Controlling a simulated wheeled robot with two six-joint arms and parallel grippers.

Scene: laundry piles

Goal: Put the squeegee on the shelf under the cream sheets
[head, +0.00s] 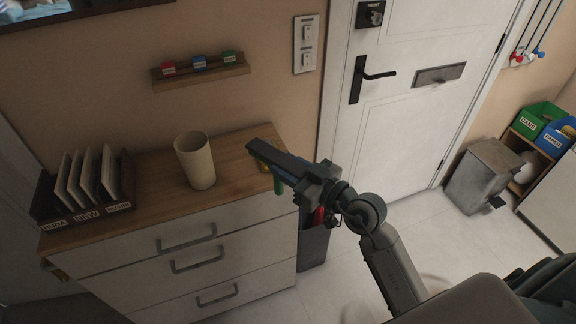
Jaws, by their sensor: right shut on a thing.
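My right gripper (268,162) reaches in from the right above the right end of the wooden-topped dresser. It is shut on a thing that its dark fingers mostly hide. I cannot make out a squeegee for certain. No cream sheets or shelf under them are in view. My left gripper is not in view.
The dresser (160,255) carries a cream cup (196,162) and a dark letter rack (75,205). A small wall ledge (200,76) holds tagged items. A dark stand (313,245) is beside the dresser. A grey bin (480,178) and green (540,120) and blue bins are at right. The white door (405,125) is closed.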

